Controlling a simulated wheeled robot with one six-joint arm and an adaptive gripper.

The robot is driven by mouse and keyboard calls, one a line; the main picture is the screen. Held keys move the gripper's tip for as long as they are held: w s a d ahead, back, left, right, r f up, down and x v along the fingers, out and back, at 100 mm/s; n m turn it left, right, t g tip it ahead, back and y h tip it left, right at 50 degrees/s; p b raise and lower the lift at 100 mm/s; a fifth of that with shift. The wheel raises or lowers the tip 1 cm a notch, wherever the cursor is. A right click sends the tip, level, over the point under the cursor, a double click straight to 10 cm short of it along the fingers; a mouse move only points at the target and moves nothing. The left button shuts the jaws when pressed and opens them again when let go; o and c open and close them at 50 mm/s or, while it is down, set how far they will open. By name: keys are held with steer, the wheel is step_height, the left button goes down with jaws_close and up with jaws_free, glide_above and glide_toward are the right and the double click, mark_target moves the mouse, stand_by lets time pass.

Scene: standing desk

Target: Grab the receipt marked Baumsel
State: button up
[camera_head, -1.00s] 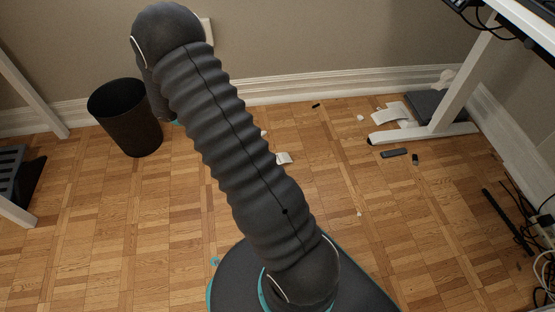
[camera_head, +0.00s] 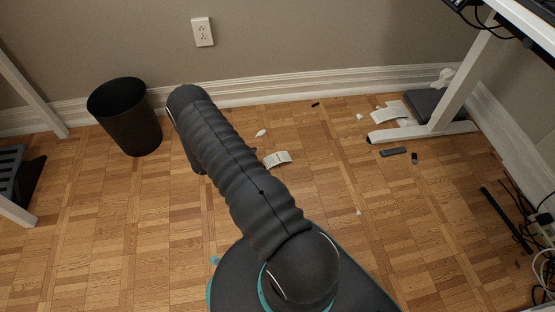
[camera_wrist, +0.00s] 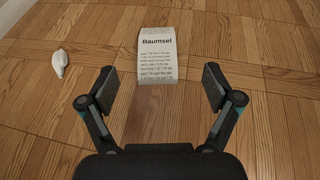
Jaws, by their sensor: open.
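The receipt marked Baumsel (camera_wrist: 157,58) is a white slip with black print, lying on the wooden floor with a slight curl. In the wrist view it is at the top centre, beyond my fingertips and in line with the gap between them. In the head view the receipt (camera_head: 278,159) lies just right of my arm. My gripper (camera_wrist: 158,88) is open and empty, one finger on each side of the gap. In the head view my arm hides the gripper.
A crumpled white scrap (camera_wrist: 60,63) lies left of the receipt. A black bin (camera_head: 125,116) stands at left by the wall. Papers (camera_head: 391,112) and a dark remote-like object (camera_head: 394,152) lie near the white desk leg (camera_head: 466,80). Floor around the receipt is mostly clear.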

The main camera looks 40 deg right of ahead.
mark_target(277, 158)
steer(key=x, duration=0.5)
steer(key=shift+d+f, duration=0.1)
steer(key=shift+w+f+b+x, duration=0.1)
steer(key=shift+b+x, duration=0.1)
steer(key=shift+x, duration=0.65)
steer(key=shift+w+f+b+x, duration=0.1)
steer(key=shift+f+b+x, duration=0.05)
steer(key=shift+x, duration=0.7)
steer(key=shift+w+f+b+x, duration=0.1)
steer(key=shift+b+x, duration=0.1)
steer(key=shift+x, duration=0.7)
steer(key=shift+c, duration=0.2)
steer(key=c, duration=0.7)
